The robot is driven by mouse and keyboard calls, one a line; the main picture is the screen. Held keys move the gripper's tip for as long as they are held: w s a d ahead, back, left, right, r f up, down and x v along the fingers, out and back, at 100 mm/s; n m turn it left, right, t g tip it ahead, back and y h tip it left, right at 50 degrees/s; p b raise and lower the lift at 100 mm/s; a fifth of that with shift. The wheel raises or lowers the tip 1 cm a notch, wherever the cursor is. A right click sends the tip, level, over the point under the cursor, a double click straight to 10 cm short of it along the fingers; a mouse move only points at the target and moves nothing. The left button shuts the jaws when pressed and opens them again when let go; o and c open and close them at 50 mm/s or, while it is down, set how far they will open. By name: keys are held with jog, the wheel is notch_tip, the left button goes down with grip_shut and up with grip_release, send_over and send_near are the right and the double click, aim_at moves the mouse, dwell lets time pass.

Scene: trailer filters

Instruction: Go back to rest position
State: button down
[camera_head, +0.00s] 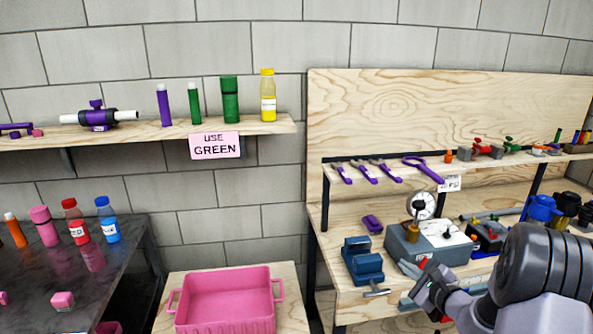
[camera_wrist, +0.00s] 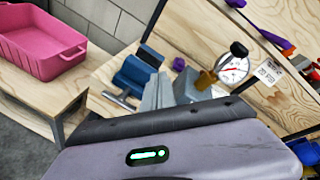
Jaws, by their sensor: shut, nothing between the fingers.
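My gripper (camera_head: 411,267) is at the lower right of the head view, in front of the workbench, with its fingers close together and nothing held. In the wrist view, the grey fingers (camera_wrist: 158,92) reach up past the casing of my wrist. Behind the fingers is a grey box with a round pressure gauge (camera_head: 421,205), whose gauge also shows in the wrist view (camera_wrist: 234,69). A blue vise (camera_head: 362,261) stands just left of the fingers. I cannot tell whether the fingers touch anything. My forearm hides part of the bench's right side.
A pink crate (camera_head: 226,300) sits on a low wooden table at left. Blue and black containers (camera_head: 541,208) stand near my arm. Bottles (camera_head: 108,218) stand on a dark table at far left; a wall shelf (camera_head: 265,128) is above.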

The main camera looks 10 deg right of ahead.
jog(key=s+a+r+n+g+y, duration=0.2)
jog(key=s+a+r+n, duration=0.15)
jog(key=a, duration=0.45)
jog(key=s+a+r+n+g+y, duration=0.25)
jog(key=a+r, duration=0.25)
jog(key=a, duration=0.3)
jog(key=s+a+r+n+g+y, duration=0.1)
jog(key=s+a+r+n+y, duration=0.2)
jog(key=a, duration=0.6)
jog(key=s+a+r+n+g+h, duration=0.1)
jog(key=s+a+n+g, duration=0.1)
jog(key=s+a+n, duration=0.35)
jog(key=s+a+r+n+g+h, duration=0.2)
jog(key=s, duration=0.6)
jog(key=s+d+n+h, duration=0.3)
jog(key=s+n+h, duration=0.1)
jog(key=s, duration=0.7)
jog(key=shift+s+d+f+n, duration=0.2)
jog(key=shift+d+f+n, duration=0.05)
jog(key=shift+f+n, duration=0.1)
jog(key=shift+t+h, duration=0.25)
